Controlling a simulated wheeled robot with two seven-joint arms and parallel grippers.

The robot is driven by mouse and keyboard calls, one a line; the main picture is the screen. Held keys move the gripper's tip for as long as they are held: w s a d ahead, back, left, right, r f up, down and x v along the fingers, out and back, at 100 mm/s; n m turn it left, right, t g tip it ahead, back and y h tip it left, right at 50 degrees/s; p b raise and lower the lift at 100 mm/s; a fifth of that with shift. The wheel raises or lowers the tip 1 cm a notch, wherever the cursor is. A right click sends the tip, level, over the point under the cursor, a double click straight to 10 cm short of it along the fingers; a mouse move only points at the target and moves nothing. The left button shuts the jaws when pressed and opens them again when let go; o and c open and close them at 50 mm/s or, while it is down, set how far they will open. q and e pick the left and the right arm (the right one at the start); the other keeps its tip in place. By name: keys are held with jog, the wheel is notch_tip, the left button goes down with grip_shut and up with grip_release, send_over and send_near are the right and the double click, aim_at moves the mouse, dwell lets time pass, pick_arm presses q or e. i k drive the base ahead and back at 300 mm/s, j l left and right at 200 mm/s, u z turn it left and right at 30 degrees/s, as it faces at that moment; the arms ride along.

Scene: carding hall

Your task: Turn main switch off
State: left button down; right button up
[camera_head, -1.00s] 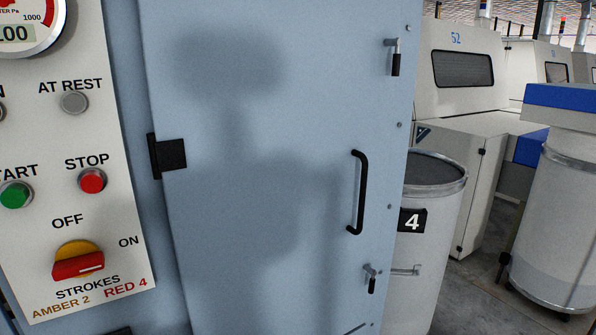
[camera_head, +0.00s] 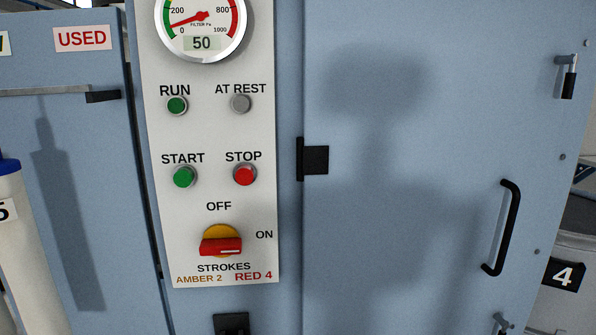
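The main switch (camera_head: 220,246) is a red rotary handle on a yellow disc, low on the white control panel (camera_head: 262,140). Its handle lies about horizontal, with a pale mark at its right end towards the ON label (camera_head: 264,235). The OFF label (camera_head: 219,206) is above it. Above that are a green START button (camera_head: 184,177) and a red STOP button (camera_head: 244,174). The RUN lamp (camera_head: 176,105) looks green; the AT REST lamp (camera_head: 240,103) is grey. Neither of my grippers is in view.
A gauge (camera_head: 202,25) tops the panel, its display reading 50. To the right is a blue-grey cabinet door (camera_head: 430,130) with a black handle (camera_head: 505,228).

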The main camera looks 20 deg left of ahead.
aim_at(220, 240)
jog(key=u, duration=1.15)
